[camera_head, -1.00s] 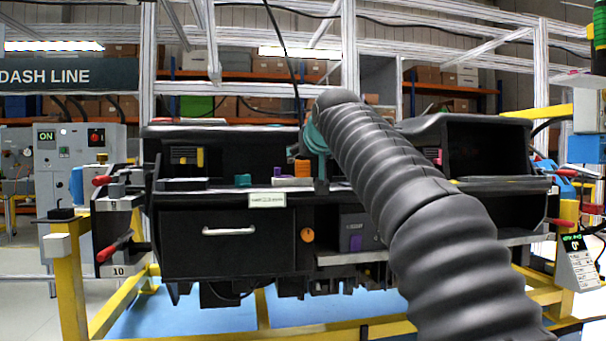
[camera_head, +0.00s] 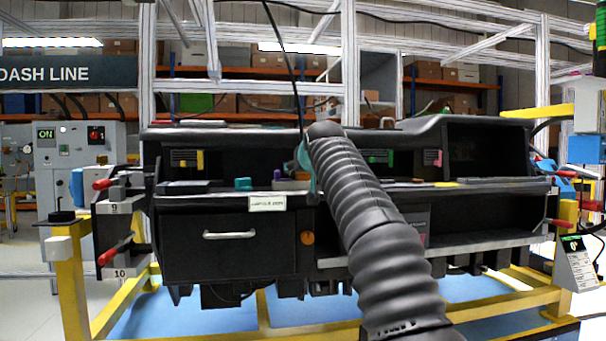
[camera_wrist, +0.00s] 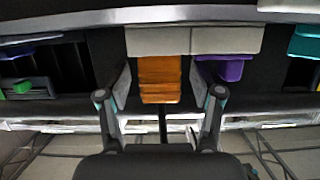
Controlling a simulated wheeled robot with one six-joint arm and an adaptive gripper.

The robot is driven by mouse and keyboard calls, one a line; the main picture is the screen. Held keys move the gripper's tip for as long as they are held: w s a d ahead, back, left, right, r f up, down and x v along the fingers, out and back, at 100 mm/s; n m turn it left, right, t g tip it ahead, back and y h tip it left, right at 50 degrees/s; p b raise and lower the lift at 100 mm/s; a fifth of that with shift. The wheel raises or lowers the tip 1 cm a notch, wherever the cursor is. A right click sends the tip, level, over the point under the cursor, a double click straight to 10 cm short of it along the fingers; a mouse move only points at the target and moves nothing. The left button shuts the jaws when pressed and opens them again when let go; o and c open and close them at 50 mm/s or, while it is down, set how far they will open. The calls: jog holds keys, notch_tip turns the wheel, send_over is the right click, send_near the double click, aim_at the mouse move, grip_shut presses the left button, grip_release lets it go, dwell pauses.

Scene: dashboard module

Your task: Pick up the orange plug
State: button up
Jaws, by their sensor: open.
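The orange plug (camera_wrist: 160,80) is a ribbed block in the middle of the wrist view, lined up between my two fingers. Only a sliver of the orange plug (camera_head: 303,176) shows in the head view, beside my teal wrist part. My gripper (camera_wrist: 163,88) is open, with one finger on each side of the plug and a dark gap on both sides. Neither finger visibly touches it. Pale grey blocks cover the plug's upper end in the wrist view. My arm hides most of the gripper in the head view.
A purple part (camera_wrist: 231,68) sits close beside the plug, just past one finger. A teal part (camera_wrist: 305,45) and a green part (camera_wrist: 22,86) lie farther out. In the head view, an orange knob (camera_head: 307,238) is on the black dashboard front, right of the drawer handle (camera_head: 229,235).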

jog(key=shift+w, duration=0.1)
grip_shut()
dwell(0.3)
jog(key=shift+r+p, duration=0.7)
jog(key=shift+r, duration=0.15)
jog(key=r+p, duration=0.2)
jog(key=r, duration=0.1)
jog(key=shift+d+r, duration=0.1)
jog(key=shift+d, duration=0.25)
jog(key=s+d+r+p, duration=0.3)
jog(key=s+d+r, duration=0.2)
jog(key=d+r, duration=0.4)
jog(key=shift+s+d+r, duration=0.15)
jog(key=shift+s+r, duration=0.2)
jog(key=shift+r, duration=0.15)
